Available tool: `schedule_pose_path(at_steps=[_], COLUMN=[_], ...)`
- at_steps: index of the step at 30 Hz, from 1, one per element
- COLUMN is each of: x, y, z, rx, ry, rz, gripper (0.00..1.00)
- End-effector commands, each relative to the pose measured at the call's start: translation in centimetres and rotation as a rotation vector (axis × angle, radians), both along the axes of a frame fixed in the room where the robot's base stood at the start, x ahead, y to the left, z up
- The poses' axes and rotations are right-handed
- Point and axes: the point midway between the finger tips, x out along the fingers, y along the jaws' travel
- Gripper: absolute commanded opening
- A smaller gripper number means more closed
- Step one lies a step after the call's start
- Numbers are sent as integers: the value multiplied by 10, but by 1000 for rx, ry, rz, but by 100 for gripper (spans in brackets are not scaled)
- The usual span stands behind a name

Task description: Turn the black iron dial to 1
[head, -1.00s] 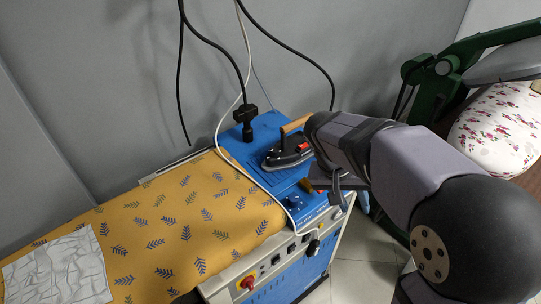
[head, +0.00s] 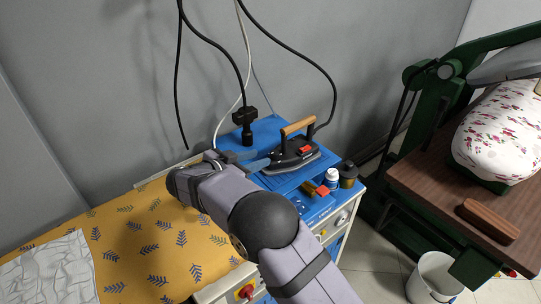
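A black iron (head: 292,155) with a wooden handle and a red part stands on the blue top of the ironing unit. A small dial (head: 299,204) shows on the blue panel in front of it, and a round knob (head: 341,217) is on the unit's front face. I cannot tell which is the black iron dial, and no setting is readable. My gripper (head: 258,161) points right, just left of the iron. Its two fingers look apart, with nothing seen between them. My arm hides part of the unit's front panel.
A small white bottle (head: 332,178) and a dark jar (head: 348,174) stand right of the iron. A red knob (head: 246,292) is at the lower front. Cables hang behind the iron. A press with a wooden shelf (head: 440,180) stands right, above a white bin (head: 434,278).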

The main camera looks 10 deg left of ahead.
Motion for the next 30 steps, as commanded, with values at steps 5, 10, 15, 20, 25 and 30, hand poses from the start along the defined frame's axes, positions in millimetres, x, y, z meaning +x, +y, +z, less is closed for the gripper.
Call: schedule_pose_path(at_steps=[5,10,15,20,25,30], x=[4,16,34,48,56,57], y=[-3,-12,-23,-32,-36,-37], z=[-1,-6,-14,-22,-27,-28], rx=[-1,-1,-1,-1,-1,1], ry=[0,2,2,2,2,1], rz=[-2,-3,-3,-2,0,0], gripper=[31,31,31,31,31,31])
